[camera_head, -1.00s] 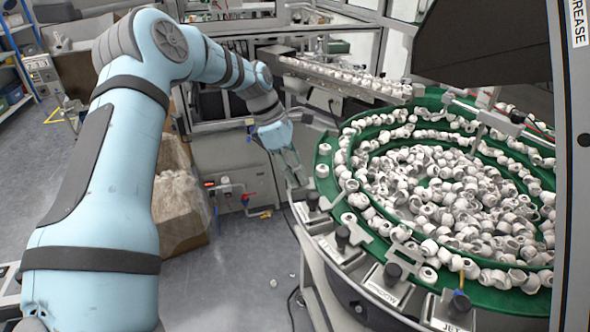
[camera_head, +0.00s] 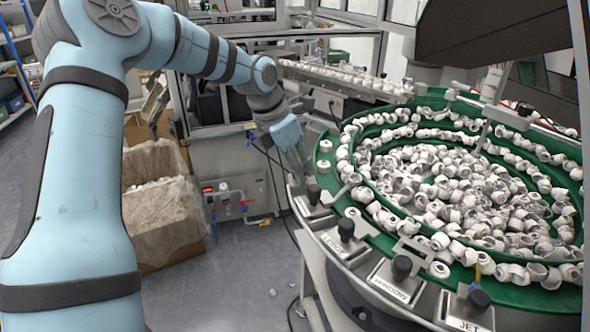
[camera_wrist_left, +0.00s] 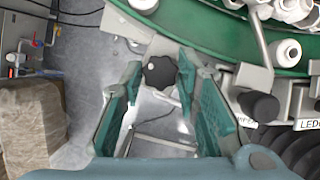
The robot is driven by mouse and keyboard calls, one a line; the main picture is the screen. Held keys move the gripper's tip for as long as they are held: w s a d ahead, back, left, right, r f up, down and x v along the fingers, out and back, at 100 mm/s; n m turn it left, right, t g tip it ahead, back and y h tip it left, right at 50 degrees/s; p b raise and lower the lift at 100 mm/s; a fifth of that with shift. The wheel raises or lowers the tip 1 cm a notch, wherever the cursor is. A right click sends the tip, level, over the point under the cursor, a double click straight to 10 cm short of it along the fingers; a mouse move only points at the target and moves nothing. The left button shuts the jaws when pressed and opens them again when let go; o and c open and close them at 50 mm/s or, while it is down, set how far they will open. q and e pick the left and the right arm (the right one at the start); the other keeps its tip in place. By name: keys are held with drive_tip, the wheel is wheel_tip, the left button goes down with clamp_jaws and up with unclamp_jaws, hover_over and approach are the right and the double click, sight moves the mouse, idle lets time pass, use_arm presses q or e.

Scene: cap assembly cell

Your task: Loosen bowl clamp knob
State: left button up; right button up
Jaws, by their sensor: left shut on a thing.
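The bowl clamp knob (camera_wrist_left: 159,72) is black and lobed, and it shows in the left wrist view between my fingertips. My left gripper (camera_head: 301,171) is at the near-left edge of the green feeder bowl (camera_head: 325,168). In the left wrist view the two teal-padded fingers of this gripper (camera_wrist_left: 158,82) are shut on the knob, one on each side. In the head view the gripper hides the knob. My right gripper is not in view.
Black cylindrical adjuster knobs (camera_head: 346,229) line the bowl's near rim, one close right of my gripper (camera_wrist_left: 262,105). White caps (camera_head: 440,185) fill the bowl. A feed track (camera_head: 345,78) stands behind. A lined box (camera_head: 155,200) stands on the floor left.

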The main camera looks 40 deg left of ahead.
use_arm(q)
drive_tip(key=shift+r+n+y+p, duration=0.2)
drive_tip(key=shift+n+y+p, duration=0.1)
drive_tip(key=shift+n+p, duration=0.25)
drive_tip(key=shift+f+n+p, duration=0.1)
drive_tip(key=shift+n+p, duration=0.65)
drive_tip(key=shift+p, duration=0.1)
drive_tip(key=shift+f, duration=0.1)
drive_tip(key=o, duration=1.1)
drive_tip(key=shift+o, duration=0.3)
